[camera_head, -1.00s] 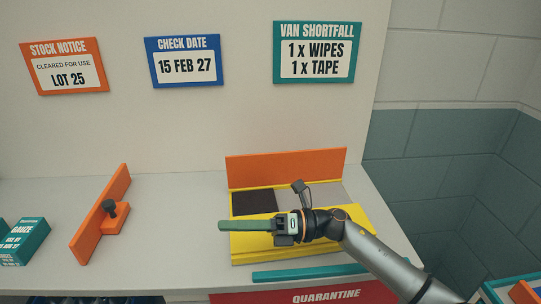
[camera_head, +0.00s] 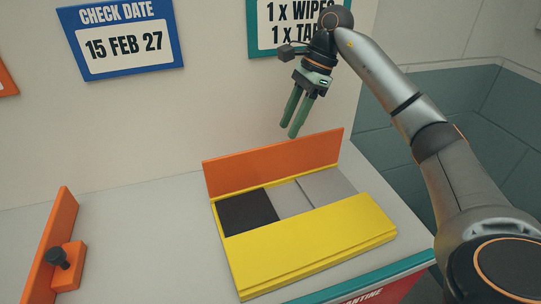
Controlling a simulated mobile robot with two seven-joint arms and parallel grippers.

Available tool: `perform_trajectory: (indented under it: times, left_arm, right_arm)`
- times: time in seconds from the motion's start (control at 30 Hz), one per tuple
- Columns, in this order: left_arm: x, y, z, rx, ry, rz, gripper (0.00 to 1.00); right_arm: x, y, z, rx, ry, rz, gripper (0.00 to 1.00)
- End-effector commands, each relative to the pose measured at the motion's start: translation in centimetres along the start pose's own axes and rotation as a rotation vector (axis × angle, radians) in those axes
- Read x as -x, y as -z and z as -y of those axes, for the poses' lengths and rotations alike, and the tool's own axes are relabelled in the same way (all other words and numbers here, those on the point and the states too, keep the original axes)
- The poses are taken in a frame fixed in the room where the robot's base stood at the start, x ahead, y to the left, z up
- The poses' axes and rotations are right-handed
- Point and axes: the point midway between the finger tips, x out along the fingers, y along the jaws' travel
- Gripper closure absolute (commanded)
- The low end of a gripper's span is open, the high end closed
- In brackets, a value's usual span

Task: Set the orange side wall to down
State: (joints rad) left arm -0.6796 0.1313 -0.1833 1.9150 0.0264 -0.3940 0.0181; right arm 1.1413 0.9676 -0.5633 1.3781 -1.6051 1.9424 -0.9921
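The orange side wall (camera_head: 272,163) stands upright along the back edge of a yellow unit (camera_head: 310,247) on the grey counter. My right gripper (camera_head: 289,131) hangs above and behind the wall's top edge, fingers pointing down, clear of it. Its two green fingers are a little apart with nothing between them. My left gripper is out of view.
Inside the unit are a dark square (camera_head: 247,212) and grey panels (camera_head: 326,187). An orange plate with a black knob (camera_head: 58,258) stands at the left. A teal strip (camera_head: 370,277) runs along the counter's front. Wall signs, one reading check date (camera_head: 122,42), hang behind.

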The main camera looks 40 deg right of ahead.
Motion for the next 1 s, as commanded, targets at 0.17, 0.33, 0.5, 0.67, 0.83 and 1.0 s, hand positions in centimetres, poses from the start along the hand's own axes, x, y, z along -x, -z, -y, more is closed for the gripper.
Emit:
perform_trajectory:
  times: [0.17, 0.33, 0.5, 0.67, 0.83, 1.0]
  left_arm:
    - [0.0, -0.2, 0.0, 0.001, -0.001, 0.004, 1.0]
    - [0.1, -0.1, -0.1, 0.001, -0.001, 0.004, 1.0]
    - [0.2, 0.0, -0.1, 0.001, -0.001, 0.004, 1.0]
    - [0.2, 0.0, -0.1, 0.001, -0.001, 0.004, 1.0]
    - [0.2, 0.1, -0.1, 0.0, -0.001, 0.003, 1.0]
    - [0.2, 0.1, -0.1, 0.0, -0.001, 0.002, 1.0]
  right_arm:
    - [-4.0, -0.1, -0.1, 0.001, -0.006, 0.001, 0.6]
    - [-7.2, -0.1, -0.1, 0.0, -0.005, 0.002, 0.6]
    - [-9.3, -0.2, -0.1, 0.001, -0.002, 0.003, 0.6]
    - [-10.1, -0.2, 0.0, 0.001, 0.0, 0.003, 0.6]
    - [-10.2, -0.2, 0.0, 0.001, 0.0, 0.004, 0.6]
    - [-10.2, -0.2, 0.0, 0.001, 0.0, 0.004, 0.69]
